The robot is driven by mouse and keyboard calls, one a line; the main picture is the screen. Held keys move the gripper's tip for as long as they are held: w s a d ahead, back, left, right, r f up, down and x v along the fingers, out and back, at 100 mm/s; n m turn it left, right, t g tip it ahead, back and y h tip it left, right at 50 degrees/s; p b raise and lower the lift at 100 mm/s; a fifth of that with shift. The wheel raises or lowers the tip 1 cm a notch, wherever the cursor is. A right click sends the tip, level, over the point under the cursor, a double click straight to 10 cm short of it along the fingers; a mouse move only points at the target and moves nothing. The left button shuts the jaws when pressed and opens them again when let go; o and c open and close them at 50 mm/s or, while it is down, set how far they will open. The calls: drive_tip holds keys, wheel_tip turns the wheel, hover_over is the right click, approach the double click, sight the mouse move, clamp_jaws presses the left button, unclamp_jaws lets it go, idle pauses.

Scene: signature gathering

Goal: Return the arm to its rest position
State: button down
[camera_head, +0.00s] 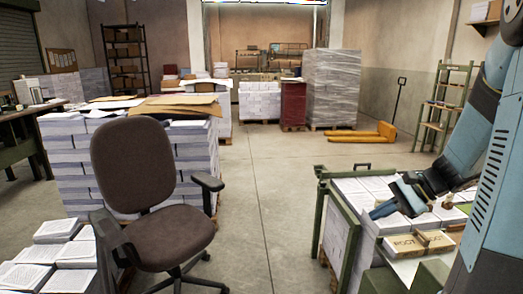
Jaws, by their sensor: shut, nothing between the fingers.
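My blue and grey arm (490,140) comes down the right side of the view and bends toward the left. At its end, my gripper (384,209) is just above the paper stacks in the green-framed cart (345,235). It looks shut and holds nothing. It cannot be told from this view whether it touches the stacks below. A cardboard box with dark lettering (405,245) lies on the stacks, below and right of my gripper.
A brown office chair (135,165) stands at front left before a paper-stacked pallet (65,160). Open concrete floor (265,180) runs between it and the cart. A yellow pallet jack (365,133), a wrapped pallet (333,85) and a green rack (445,105) stand farther back.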

drive_tip(key=s+a+r+n+t+h, duration=0.1)
drive_tip(key=s+a+r+n+h, duration=0.2)
drive_tip(key=s+r+n, duration=0.3)
drive_tip(key=s+a+r+n+t+h, duration=0.2)
drive_tip(key=s+a+r+n+h, duration=0.2)
drive_tip(key=s, duration=0.5)
wheel_tip(320, 180, up, 3)
drive_tip(key=shift+s+a+r+n+h, duration=0.2)
drive_tip(key=shift+a+n+h, duration=0.1)
drive_tip(key=shift+n+h, duration=0.8)
